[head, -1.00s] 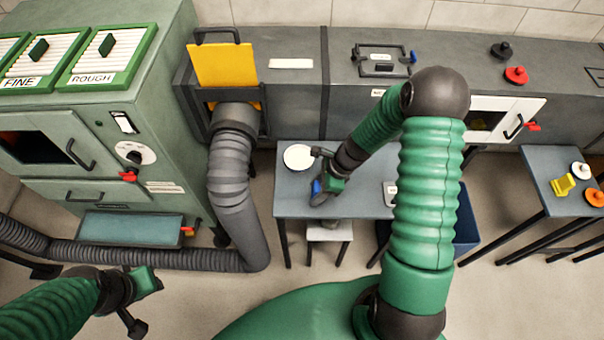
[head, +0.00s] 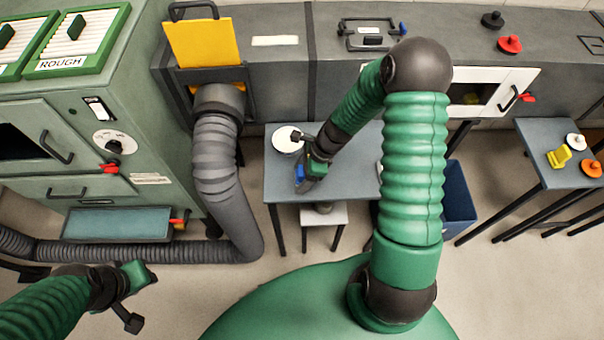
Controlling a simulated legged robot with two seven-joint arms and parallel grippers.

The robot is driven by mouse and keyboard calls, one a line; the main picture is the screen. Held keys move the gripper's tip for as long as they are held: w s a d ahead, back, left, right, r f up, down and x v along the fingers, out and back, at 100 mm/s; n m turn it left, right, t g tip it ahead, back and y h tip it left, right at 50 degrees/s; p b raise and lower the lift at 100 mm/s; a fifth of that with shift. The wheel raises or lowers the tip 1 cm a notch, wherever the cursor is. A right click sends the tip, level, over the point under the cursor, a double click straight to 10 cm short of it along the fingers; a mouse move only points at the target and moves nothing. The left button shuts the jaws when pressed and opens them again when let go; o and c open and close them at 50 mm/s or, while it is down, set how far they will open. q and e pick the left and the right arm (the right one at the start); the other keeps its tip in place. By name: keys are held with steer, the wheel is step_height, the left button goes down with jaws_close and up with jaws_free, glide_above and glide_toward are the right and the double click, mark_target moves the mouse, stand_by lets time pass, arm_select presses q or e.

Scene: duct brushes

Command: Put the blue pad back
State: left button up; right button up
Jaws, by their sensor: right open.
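The blue pad (head: 299,172) is a small blue piece at the front left of the grey-blue table (head: 350,183), partly hidden by my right gripper. My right gripper (head: 300,154) is open, low over the table's left part, with its green jaw right beside the pad. I cannot tell whether they touch. A white round plate (head: 283,140) lies at the table's back left, just behind the gripper's dark jaw. My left gripper (head: 136,297) is at the lower left, away from the table, with its jaws apart.
A grey hose (head: 213,165) runs down left of the table. A stool (head: 324,216) and a blue bin (head: 459,200) stand under and beside it. A side table (head: 541,177) at the right holds a yellow piece (head: 559,157) and white and orange knobs.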

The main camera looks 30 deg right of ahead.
steer(key=shift+w+a, duration=0.2)
steer(key=shift+a, duration=0.4)
steer(key=shift+d+r, duration=0.2)
steer(key=shift+d, duration=0.1)
steer(key=v, duration=0.2)
steer(key=d+p+v, duration=0.1)
steer(key=v, duration=0.2)
steer(key=shift+d+r, duration=0.1)
arm_select(q)
steer(key=shift+w+p+v, duration=0.2)
steer(key=shift+p+v, duration=0.65)
steer(key=shift+v, duration=0.15)
steer(key=shift+w+p+v, duration=0.25)
steer(key=shift+p+v, duration=0.55)
steer(key=shift+v, duration=0.2)
arm_select(e)
steer(key=s+a+r+n+h, duration=0.2)
steer(key=s+a+r+n, duration=0.2)
steer(key=n, duration=0.8)
steer(key=s+a+r+n+h, duration=0.1)
steer(key=s+a+r+n, duration=0.3)
steer(key=n, duration=0.8)
steer(key=shift+s+a+r+h, duration=0.35)
steer(key=shift+a+r, duration=0.65)
steer(key=shift+r, duration=1.35)
